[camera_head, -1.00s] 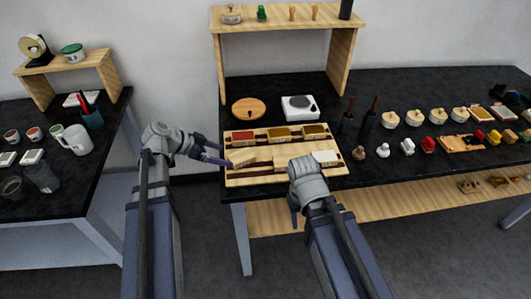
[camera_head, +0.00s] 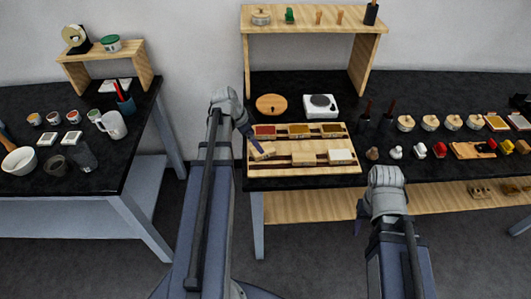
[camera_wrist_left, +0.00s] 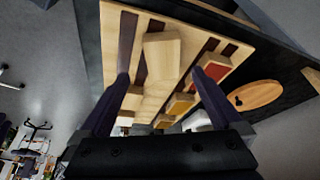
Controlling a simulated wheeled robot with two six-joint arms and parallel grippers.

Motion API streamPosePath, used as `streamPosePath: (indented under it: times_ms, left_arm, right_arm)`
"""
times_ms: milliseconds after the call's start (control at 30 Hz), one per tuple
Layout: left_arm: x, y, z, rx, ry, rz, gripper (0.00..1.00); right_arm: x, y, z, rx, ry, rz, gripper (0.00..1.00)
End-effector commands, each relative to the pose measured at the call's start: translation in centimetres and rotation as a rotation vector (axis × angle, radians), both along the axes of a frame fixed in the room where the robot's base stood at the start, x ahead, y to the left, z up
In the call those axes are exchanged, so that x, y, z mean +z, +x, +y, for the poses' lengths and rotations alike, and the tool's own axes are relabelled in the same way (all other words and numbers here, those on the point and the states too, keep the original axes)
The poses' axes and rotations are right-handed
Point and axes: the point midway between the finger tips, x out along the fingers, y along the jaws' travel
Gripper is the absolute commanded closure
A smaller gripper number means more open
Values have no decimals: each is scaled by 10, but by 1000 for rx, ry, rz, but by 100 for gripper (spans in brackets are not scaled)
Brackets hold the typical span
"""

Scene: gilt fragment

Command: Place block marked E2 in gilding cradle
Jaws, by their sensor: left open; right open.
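A wooden tray (camera_head: 300,171) holds a back row of red and yellow blocks and a front row of pale blocks. The leftmost pale block (camera_head: 263,153) sits askew; it also shows in the left wrist view (camera_wrist_left: 161,55). No E2 mark is legible, and I cannot tell which part is the gilding cradle. My left gripper (camera_head: 253,143) is at the tray's left end by that block. In the left wrist view its open fingers (camera_wrist_left: 160,76) point at the tray, with the pale block ahead between them and nothing held. My right gripper (camera_head: 360,216) is open and empty, in front of the table.
A round wooden lid (camera_head: 271,104) and a white hotplate (camera_head: 320,106) stand behind the tray, under a wooden shelf (camera_head: 315,30). Dark-handled tools (camera_head: 364,118), knobs and lidded pots (camera_head: 430,122) stand to the right. A second table (camera_head: 100,178) at left holds cups and jars.

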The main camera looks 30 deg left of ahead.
Motion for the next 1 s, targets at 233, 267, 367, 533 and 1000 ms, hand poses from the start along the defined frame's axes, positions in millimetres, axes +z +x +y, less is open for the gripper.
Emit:
streamPosePath:
  times_ms: [233, 267, 367, 533, 1000]
  left_arm:
    - [-14, 5, -3, -1, 0, 0, 0]
    - [-14, 5, -3, -1, 0, 0, 0]
    - [-18, 7, -4, -1, 0, -1, 0]
    - [-34, 16, -7, -2, 0, -1, 0]
    - [-59, 28, -15, -1, 0, -1, 0]
  right_arm:
    - [-14, 0, 0, 0, 0, 0, 50]
    - [-14, 0, 0, 0, 0, 0, 50]
    - [-18, 0, 0, 0, 0, 0, 50]
    - [-34, 0, 0, 0, 0, 0, 50]
    - [-59, 0, 0, 0, 0, 0, 50]
